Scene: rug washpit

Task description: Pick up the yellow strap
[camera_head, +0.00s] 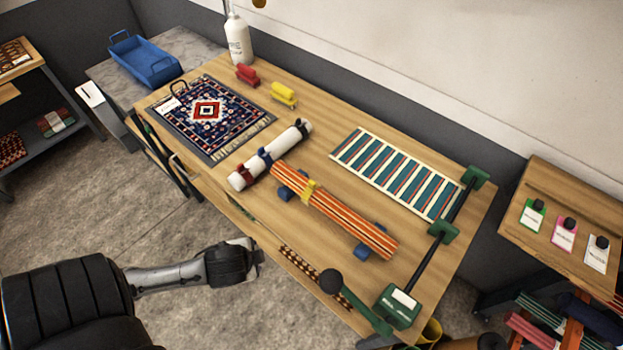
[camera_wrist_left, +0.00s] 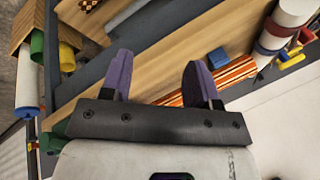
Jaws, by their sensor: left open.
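The yellow strap (camera_head: 309,190) is wrapped around an orange striped rolled rug (camera_head: 345,222), nearer the roll's upper-left end. The roll rests on small blue supports (camera_head: 367,246) on the wooden table. My left gripper (camera_head: 258,262) is off the table's front edge, apart from the strap and the roll. In the left wrist view its two purple fingers (camera_wrist_left: 158,72) are spread with nothing between them, and the striped roll (camera_wrist_left: 235,72) lies beyond. I cannot clearly pick out the yellow strap in that view. My right gripper is not in view.
A white roll (camera_head: 270,157) with red and blue bands lies beside the striped roll. A patterned rug (camera_head: 207,112), a yellow brush-like piece (camera_head: 284,95) and a striped mat (camera_head: 397,172) lie behind. A green clamp with a black bar (camera_head: 400,305) stands at the right.

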